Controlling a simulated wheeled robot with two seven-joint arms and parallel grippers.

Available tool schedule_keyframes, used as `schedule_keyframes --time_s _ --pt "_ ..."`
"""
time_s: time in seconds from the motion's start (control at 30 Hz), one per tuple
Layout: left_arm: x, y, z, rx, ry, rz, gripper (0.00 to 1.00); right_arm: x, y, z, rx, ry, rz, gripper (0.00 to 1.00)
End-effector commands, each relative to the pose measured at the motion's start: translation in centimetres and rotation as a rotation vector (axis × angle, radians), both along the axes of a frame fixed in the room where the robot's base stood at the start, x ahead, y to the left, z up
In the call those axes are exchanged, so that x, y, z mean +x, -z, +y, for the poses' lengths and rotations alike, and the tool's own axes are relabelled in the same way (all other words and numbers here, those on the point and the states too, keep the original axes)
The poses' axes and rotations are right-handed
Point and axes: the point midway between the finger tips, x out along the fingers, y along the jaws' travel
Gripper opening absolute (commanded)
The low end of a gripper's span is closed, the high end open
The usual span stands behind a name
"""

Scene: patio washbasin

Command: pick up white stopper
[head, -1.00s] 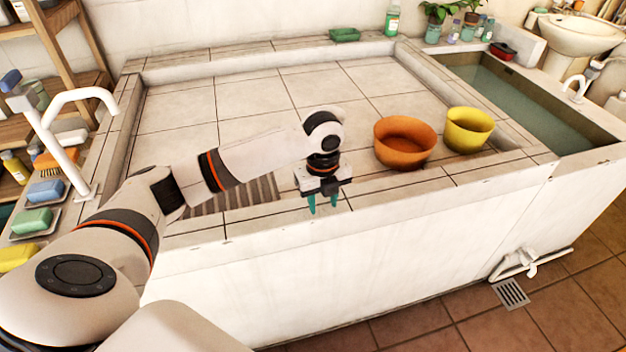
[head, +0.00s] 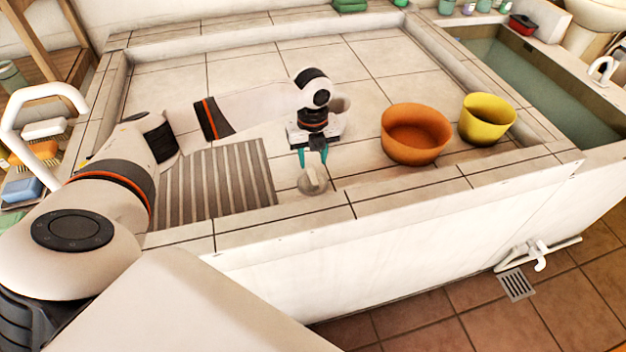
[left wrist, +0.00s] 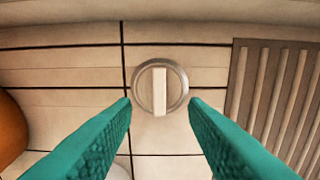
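The white stopper (head: 312,180) is round, with a grey ring and a raised white bar across its top. It lies on the tiles close to the front ledge. In the left wrist view the stopper (left wrist: 160,88) sits centred just beyond my fingertips, its bar pointing up the picture. My left gripper (head: 312,156) is open above it, its teal fingers pointing down. In the left wrist view the fingers of the left gripper (left wrist: 160,104) are spread to either side with nothing between them. My right gripper is not in view.
A striped grey mat (head: 215,182) lies left of the stopper. An orange bowl (head: 415,150) and a yellow bowl (head: 488,136) stand to the right. The front ledge (head: 285,218) runs close by. Open tiles lie behind. A water basin (head: 520,80) is at far right.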

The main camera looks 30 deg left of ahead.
Motion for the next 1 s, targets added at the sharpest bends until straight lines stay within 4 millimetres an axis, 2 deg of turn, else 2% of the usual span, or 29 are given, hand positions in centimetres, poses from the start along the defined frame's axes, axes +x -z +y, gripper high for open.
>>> schedule_keyframes --time_s 0.17,0.4,0.5,0.77,1.0 --pt "0.0 1.3 0.0 0.001 -0.001 0.001 0.4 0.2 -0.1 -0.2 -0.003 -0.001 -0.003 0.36" --pt "0.0 4.8 -0.1 0.0 0.0 0.001 0.4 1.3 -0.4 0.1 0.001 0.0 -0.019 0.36" --pt "0.0 5.7 0.0 0.001 0.0 0.0 0.4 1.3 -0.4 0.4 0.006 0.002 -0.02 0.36" --pt "0.0 5.9 0.0 0.001 0.0 -0.002 0.4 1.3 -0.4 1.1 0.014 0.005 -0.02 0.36" --pt "0.0 5.9 0.0 0.002 0.0 -0.001 0.01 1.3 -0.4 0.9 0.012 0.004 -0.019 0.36"
